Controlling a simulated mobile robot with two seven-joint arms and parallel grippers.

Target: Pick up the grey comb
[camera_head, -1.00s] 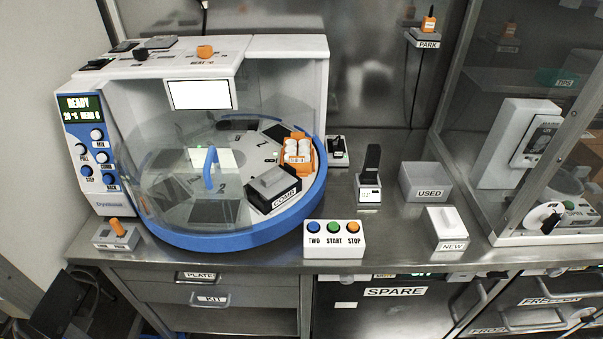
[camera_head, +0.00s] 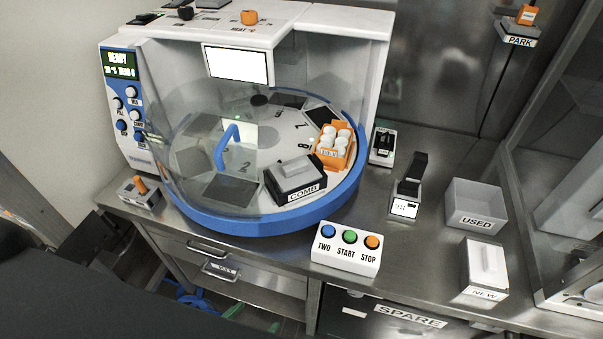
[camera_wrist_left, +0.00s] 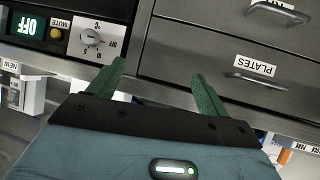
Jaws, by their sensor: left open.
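The grey comb (camera_head: 298,168) sits in a black holder labelled COMB (camera_head: 306,192). The holder stands at the front right of the round deck inside the blue-rimmed machine (camera_head: 265,222). Only the comb's grey top shows; its lower part is hidden in the holder. My left gripper (camera_wrist_left: 159,75) shows in the left wrist view, with two green fingers spread and nothing between them. It faces drawer fronts, and the comb is not in that view. A dark shape at the lower left of the head view is probably my left arm. My right gripper is not in view.
A clear cover with a blue handle (camera_head: 224,148) spans the deck's left. An orange rack with white caps (camera_head: 333,146) stands beside the comb holder. The button box (camera_head: 346,250) stands in front. The USED box (camera_head: 476,206) and NEW box (camera_head: 484,271) are right.

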